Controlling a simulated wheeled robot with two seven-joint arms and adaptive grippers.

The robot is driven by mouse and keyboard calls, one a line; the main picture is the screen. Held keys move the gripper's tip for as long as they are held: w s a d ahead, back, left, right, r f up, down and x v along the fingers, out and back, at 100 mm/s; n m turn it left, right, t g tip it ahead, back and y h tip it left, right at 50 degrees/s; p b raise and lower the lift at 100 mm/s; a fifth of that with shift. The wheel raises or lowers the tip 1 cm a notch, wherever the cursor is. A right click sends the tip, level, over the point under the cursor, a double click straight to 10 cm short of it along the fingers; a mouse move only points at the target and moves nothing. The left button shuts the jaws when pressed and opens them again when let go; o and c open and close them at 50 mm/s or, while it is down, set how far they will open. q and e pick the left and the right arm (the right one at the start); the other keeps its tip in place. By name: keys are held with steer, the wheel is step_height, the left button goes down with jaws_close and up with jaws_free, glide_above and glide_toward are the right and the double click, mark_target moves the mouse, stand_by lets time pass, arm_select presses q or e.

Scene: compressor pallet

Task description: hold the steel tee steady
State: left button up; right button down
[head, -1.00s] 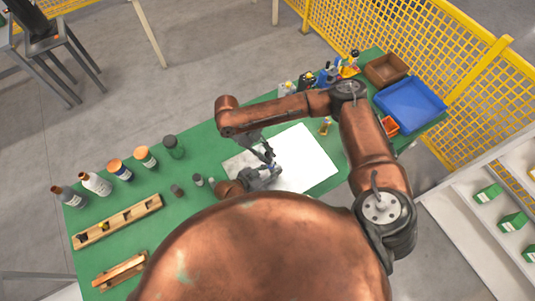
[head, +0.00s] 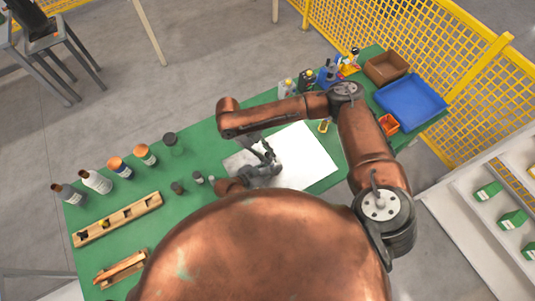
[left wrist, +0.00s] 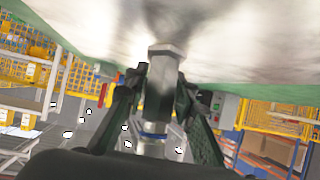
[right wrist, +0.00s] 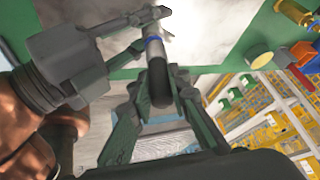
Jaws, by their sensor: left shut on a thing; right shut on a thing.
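In the left wrist view, the steel tee (left wrist: 162,75) shows as a grey hex-sided metal piece between the fingers of my left gripper (left wrist: 160,92), which is shut on it. A blue band shows nearer the palm. In the right wrist view, my right gripper (right wrist: 158,88) is shut on a dark grey cylindrical piece (right wrist: 158,72). This lines up with a lighter metal part with a blue band, beside my left gripper's fingers. Whether the pieces are joined, I cannot tell. In the head view, my left gripper (head: 268,172) and right gripper (head: 268,155) meet over the white sheet, hiding the tee.
The white sheet (head: 310,160) lies on the green table (head: 210,150). Several bottles, a wooden rack (head: 118,219) and small jars stand at left. Bottles, a brown tray (head: 387,67), a blue tray (head: 410,99) and an orange bin (head: 389,124) sit at the far right.

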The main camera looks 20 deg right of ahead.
steer(key=shift+f, duration=0.2)
steer(key=c, duration=1.7)
jaws_free()
steer(key=shift+c, duration=0.2)
steer(key=v, duration=1.2)
steer(key=shift+f, duration=0.1)
